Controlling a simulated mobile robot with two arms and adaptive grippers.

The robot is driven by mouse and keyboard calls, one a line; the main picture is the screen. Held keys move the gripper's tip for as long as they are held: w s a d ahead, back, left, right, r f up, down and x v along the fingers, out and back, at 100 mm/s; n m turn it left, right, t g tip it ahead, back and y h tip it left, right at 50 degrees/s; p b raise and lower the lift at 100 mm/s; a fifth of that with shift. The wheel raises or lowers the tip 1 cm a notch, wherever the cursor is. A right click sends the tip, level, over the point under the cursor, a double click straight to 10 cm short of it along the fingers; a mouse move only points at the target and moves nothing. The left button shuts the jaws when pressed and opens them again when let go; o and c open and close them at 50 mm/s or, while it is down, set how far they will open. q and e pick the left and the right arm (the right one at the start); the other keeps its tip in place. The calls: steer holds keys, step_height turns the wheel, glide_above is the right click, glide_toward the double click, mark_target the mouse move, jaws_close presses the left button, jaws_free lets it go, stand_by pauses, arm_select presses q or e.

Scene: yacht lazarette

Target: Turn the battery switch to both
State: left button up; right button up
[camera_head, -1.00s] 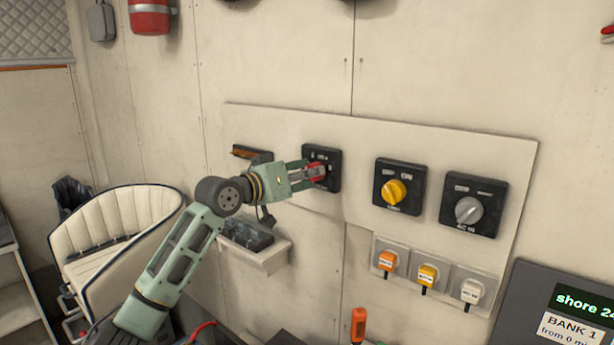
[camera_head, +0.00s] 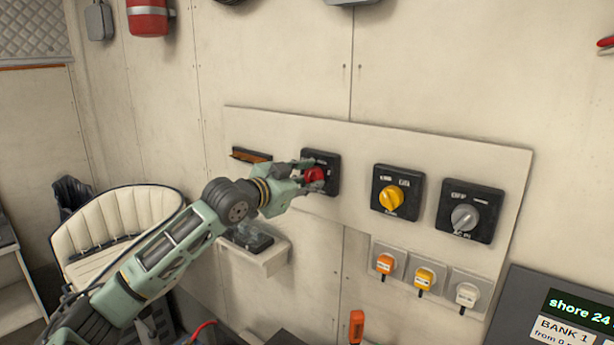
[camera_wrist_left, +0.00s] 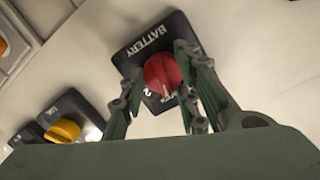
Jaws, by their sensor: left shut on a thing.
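The battery switch is a black square plate (camera_head: 333,159) with a red knob (camera_head: 314,176), on the wall panel. In the left wrist view the plate (camera_wrist_left: 140,42) reads "BATTERY", and the red knob (camera_wrist_left: 163,74) sits between my fingers. My left gripper (camera_head: 313,179) is shut on the red knob. The fingers also show in the left wrist view (camera_wrist_left: 166,85). Most position labels are hidden by the knob and fingers, so I cannot tell which position it points to. My right gripper is not in view.
A yellow-knob switch (camera_head: 391,198) and a grey-knob switch (camera_head: 464,217) stand to the right on the panel (camera_head: 440,150). Orange (camera_head: 385,264), yellow (camera_head: 424,277) and white (camera_head: 467,294) plugs sit below. A small shelf (camera_head: 265,259) is under my arm, and a cream seat (camera_head: 110,235) is left.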

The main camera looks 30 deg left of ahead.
arm_select(q)
steer(key=shift+d+f+m, duration=0.15)
steer(key=shift+f+m, duration=0.1)
steer(key=shift+m, duration=0.25)
steer(key=shift+f, duration=0.2)
steer(key=o, duration=1)
steer(key=shift+d+r, duration=0.1)
steer(key=shift+d, duration=0.05)
steer(key=shift+o, duration=0.2)
steer(key=shift+r, duration=0.1)
